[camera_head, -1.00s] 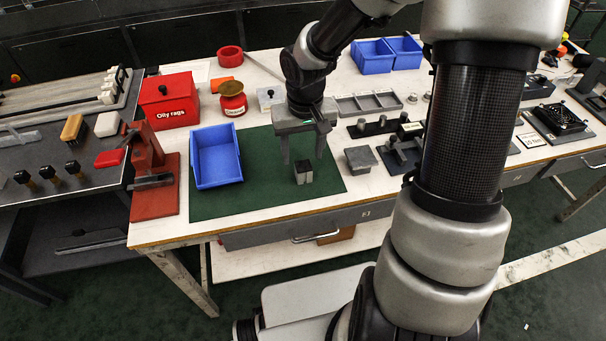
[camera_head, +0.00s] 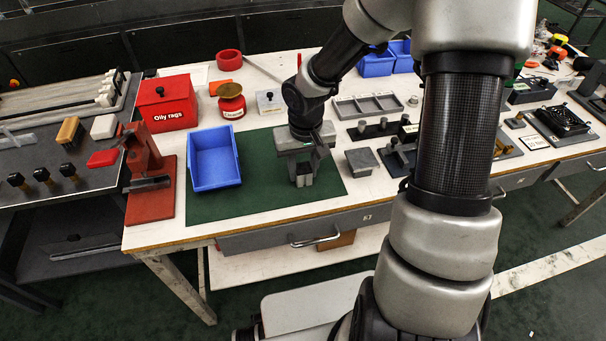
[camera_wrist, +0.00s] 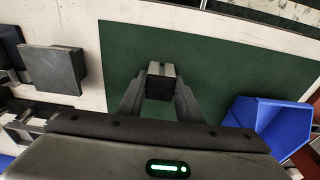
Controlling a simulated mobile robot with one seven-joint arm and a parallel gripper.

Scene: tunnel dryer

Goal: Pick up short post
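The short post (camera_wrist: 161,84) is a small block with a dark face and pale grey sides. It stands on the green mat (camera_head: 245,206), between the two fingers of my gripper (camera_wrist: 160,90). The fingers are drawn in close against both sides of it, and my gripper looks shut on it. In the head view my gripper (camera_head: 303,177) is low over the right part of the mat, and its fingers hide most of the post. I see no clear gap between the post and the mat.
A blue bin (camera_head: 215,158) stands on the mat to the left. A grey square block (camera_head: 362,161) sits right of the mat. A red fixture (camera_head: 146,167), an oily rags box (camera_head: 166,102) and a grey divided tray (camera_head: 367,105) are nearby. The front of the mat is clear.

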